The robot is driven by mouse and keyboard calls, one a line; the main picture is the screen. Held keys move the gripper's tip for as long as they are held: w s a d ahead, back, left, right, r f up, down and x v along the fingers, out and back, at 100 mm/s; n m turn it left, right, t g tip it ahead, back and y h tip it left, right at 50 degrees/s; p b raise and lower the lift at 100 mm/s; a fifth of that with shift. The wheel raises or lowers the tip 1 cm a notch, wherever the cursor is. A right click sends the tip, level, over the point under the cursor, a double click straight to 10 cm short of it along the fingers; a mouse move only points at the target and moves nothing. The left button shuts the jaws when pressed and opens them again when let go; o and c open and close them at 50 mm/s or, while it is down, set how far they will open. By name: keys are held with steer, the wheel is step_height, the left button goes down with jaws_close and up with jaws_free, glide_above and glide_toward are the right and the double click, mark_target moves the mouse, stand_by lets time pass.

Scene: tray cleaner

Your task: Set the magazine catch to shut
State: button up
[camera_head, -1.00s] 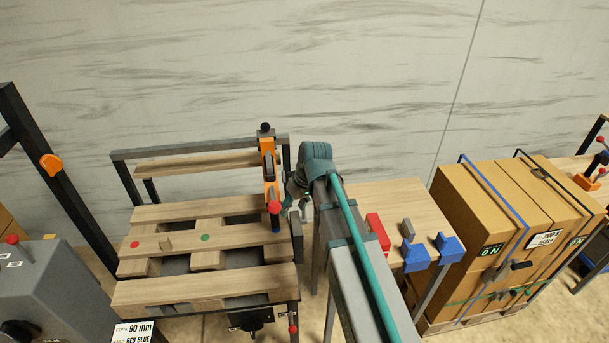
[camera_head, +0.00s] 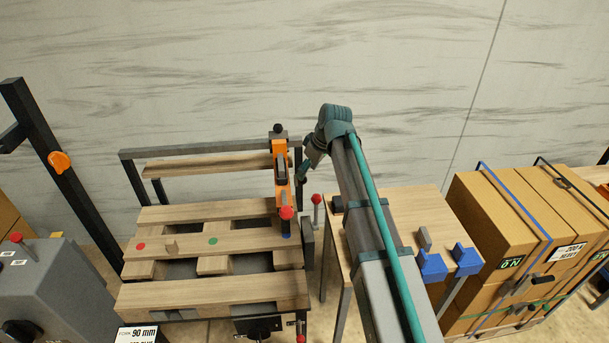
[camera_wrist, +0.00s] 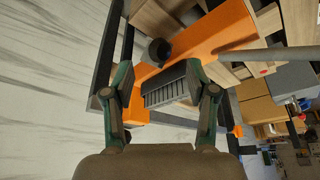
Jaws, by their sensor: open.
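An orange tool (camera_head: 281,178) with dark parts and a red ball knob (camera_head: 287,212) stands over the right end of the wooden pallet. Its orange body also fills the middle of the wrist view (camera_wrist: 205,42), with a dark round knob (camera_wrist: 158,51) and a grey ribbed block (camera_wrist: 166,91) on it. I cannot tell which part is the magazine catch. My gripper (camera_wrist: 163,92) is open, its fingers on either side of the ribbed block in the picture; contact is unclear. In the head view my gripper (camera_head: 304,174) is just right of the tool, partly hidden.
The pallet (camera_head: 190,294) lies in a dark frame (camera_head: 205,148). A red-topped post (camera_head: 317,200) stands close to the tool. A wooden table (camera_head: 405,208) with blue blocks (camera_head: 432,266) is beyond my arm, and strapped cartons (camera_head: 485,215) stand at right.

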steer(key=shift+p+x, duration=0.5)
steer(key=shift+x, duration=1.8)
jaws_close()
